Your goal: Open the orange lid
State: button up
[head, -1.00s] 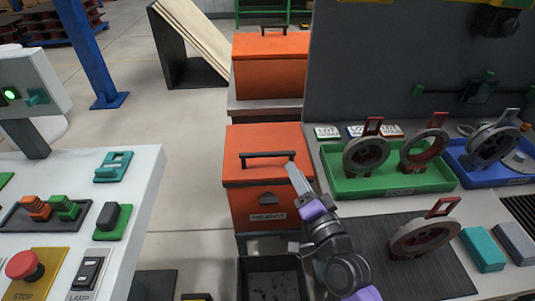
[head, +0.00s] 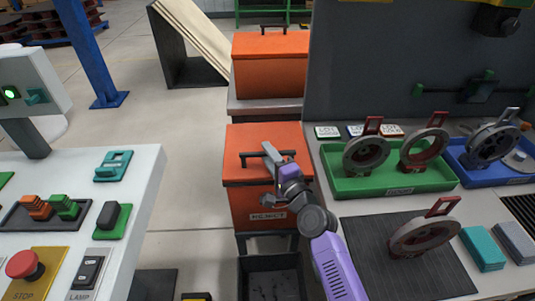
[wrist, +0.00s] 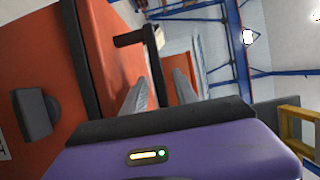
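The orange lid (head: 240,171) is shut on the front orange box (head: 246,203), whose label reads REJECT. Its black bar handle (head: 250,155) stands along the top, with its right part hidden by my gripper (head: 270,153). In the wrist view the lid (wrist: 108,62) fills the left side, and the handle (wrist: 128,40) runs down between the two grey fingers of my gripper (wrist: 158,88). The fingers are apart, with a gap showing on both sides of the bar. I cannot tell whether either finger touches it.
A second orange box (head: 270,78) stands behind. A black bin (head: 262,262) is below the front box. To the right, a bench holds a green tray (head: 350,188), a blue tray (head: 471,172) and a dark mat (head: 375,270). A control panel (head: 135,200) stands left.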

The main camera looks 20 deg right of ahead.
jog(key=shift+w, duration=0.35)
grip_shut()
dwell(1.2)
